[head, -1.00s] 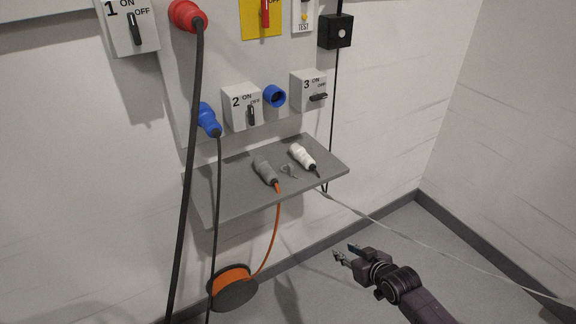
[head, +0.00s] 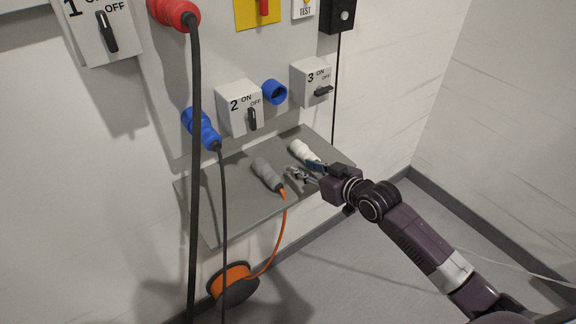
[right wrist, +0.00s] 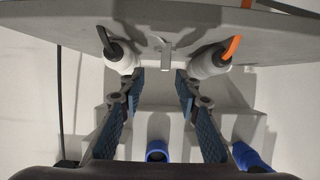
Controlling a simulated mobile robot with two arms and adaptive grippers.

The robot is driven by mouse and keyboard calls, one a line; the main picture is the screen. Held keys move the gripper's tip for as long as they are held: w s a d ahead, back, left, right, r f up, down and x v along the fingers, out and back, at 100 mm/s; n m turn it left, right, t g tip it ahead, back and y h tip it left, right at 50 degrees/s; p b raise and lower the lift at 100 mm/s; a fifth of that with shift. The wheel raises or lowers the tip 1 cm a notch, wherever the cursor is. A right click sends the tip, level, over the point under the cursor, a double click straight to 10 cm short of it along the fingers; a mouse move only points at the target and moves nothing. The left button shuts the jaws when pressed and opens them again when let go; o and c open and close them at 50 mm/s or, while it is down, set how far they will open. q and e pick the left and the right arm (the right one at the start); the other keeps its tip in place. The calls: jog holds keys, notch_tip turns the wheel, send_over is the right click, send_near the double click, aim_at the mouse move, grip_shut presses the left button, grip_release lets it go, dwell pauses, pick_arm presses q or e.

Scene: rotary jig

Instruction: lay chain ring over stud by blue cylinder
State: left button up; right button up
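A blue hollow cylinder (head: 274,92), like a socket, sits on the panel between switch boxes 2 and 3. It also shows in the right wrist view (right wrist: 158,151). My right gripper (head: 302,170) is over the shelf between the grey and white plugs. In the right wrist view its fingers (right wrist: 160,78) are spread apart with nothing held between them. A small grey tab (right wrist: 167,56) shows beyond the fingertips at the shelf; I cannot tell what it is. I cannot make out a chain ring or a stud. My left gripper is out of view.
The grey shelf (head: 222,218) holds a grey plug (head: 266,172) with an orange cable and a white plug (head: 300,150). A blue plug (head: 203,128) and a red plug (head: 174,12) hang black cables in front at left. An orange reel (head: 232,281) lies below. A thin pale line (head: 520,271) crosses at right.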

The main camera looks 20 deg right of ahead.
jog(key=shift+w+a, duration=0.1)
jog(key=shift+w, duration=0.05)
jog(key=shift+w+a+f+p, duration=0.4)
jog(key=shift+w+f+p, duration=0.05)
jog(key=shift+w, duration=0.15)
jog(key=shift+f+p+x, duration=0.25)
jog(key=shift+p+x, duration=0.15)
jog(key=shift+x, duration=1.55)
jog(key=shift+s+a, duration=0.1)
jog(key=shift+s, duration=0.05)
jog(key=shift+c, duration=0.4)
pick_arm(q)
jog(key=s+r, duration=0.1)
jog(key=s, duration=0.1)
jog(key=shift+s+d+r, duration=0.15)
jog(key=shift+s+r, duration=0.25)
pick_arm(e)
grip_shut()
